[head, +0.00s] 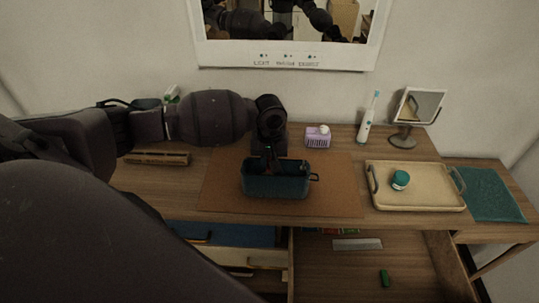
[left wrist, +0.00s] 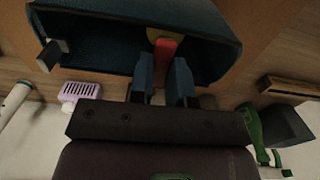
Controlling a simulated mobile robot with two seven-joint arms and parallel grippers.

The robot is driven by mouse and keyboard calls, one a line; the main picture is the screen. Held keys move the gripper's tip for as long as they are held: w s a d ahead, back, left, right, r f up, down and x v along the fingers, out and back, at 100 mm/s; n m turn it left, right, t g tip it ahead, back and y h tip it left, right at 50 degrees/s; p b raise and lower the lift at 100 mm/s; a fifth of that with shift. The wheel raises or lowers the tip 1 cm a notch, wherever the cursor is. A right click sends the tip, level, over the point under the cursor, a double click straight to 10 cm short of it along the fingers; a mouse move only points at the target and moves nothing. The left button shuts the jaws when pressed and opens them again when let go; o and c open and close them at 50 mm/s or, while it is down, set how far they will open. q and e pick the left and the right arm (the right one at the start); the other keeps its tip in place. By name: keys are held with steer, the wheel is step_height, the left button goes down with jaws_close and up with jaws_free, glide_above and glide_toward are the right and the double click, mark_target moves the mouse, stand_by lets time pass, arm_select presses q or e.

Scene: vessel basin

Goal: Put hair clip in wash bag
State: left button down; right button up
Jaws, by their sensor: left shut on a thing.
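The wash bag (head: 262,189) is a dark teal, open-topped box with a side loop, standing on the brown mat in the head view. It also fills the top of the left wrist view (left wrist: 95,50), with its opening facing the gripper. My left gripper (head: 272,160) points down over the bag's opening, its fingertips at or inside the rim. In the left wrist view, my left gripper (left wrist: 164,72) is shut on a small red and yellow piece, seemingly the hair clip (left wrist: 163,52). The clip is hidden in the head view. My right gripper is not in view.
A tan tray (head: 420,203) with a teal-lidded jar (head: 400,180) stands right of the mat. A purple basket (head: 317,137), an electric toothbrush (head: 367,122) and a small mirror (head: 419,106) stand behind. A wooden block (head: 157,158) lies left. Open drawers are below the tabletop.

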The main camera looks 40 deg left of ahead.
arm_select(q)
steer(key=c, duration=1)
jaws_free()
step_height(320, 180, up, 11)
steer(key=shift+b, duration=0.3)
steer(key=shift+f, duration=0.15)
